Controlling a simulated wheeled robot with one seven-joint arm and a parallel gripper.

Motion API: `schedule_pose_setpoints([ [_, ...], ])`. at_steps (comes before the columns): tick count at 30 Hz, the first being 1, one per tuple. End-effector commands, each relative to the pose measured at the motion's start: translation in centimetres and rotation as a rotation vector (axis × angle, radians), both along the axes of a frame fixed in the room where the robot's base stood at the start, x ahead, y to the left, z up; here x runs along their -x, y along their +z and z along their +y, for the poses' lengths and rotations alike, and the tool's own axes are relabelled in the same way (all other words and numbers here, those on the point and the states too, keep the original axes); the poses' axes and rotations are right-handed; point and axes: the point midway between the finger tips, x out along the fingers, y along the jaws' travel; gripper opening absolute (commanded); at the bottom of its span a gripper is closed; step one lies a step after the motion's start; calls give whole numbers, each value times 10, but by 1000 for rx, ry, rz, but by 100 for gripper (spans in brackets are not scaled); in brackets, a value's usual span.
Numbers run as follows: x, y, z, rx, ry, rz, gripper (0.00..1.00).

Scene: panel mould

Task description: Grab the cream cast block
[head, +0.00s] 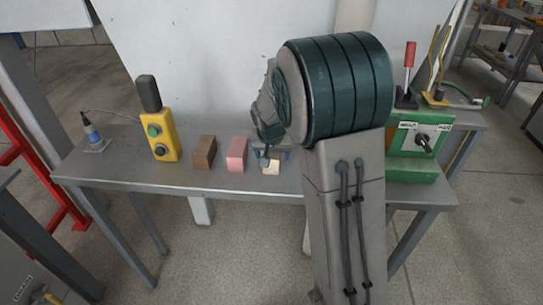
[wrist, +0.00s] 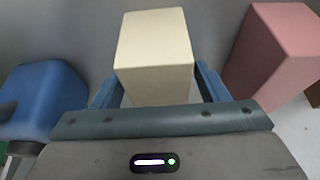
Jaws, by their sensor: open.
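The cream cast block (head: 271,168) stands on the grey bench, partly covered by my gripper and arm in the head view. In the wrist view the cream block (wrist: 154,48) is large, near the middle, with its pale top and front face showing. My gripper (wrist: 157,86) is open, with one blue-grey finger on each side of the block's near end. Gaps seem to show beside the fingers; I cannot tell whether either touches it. In the head view my gripper (head: 268,153) is low over the block.
A pink block (head: 237,155) stands close to the left, then a brown block (head: 204,152) and a yellow button box (head: 160,137). In the wrist view a blue object (wrist: 45,100) lies left of the cream block. A green machine (head: 412,165) stands at the bench's right end.

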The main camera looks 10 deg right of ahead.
Motion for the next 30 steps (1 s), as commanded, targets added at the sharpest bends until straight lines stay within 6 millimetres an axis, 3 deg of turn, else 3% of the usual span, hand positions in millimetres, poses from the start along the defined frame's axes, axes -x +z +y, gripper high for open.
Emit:
schedule_pose_setpoints([
  [6, 0, -3, 0, 0, 0, 0, 67],
  [8, 0, -2, 0, 0, 0, 0, 53],
  [12, 0, -2, 0, 0, 0, 0, 14],
  [13, 0, -2, 0, 0, 0, 0, 10],
  [23, 0, 3, 0, -1, 0, -1, 11],
  [30, -1, 47, 0, -1, 0, -7, 11],
])
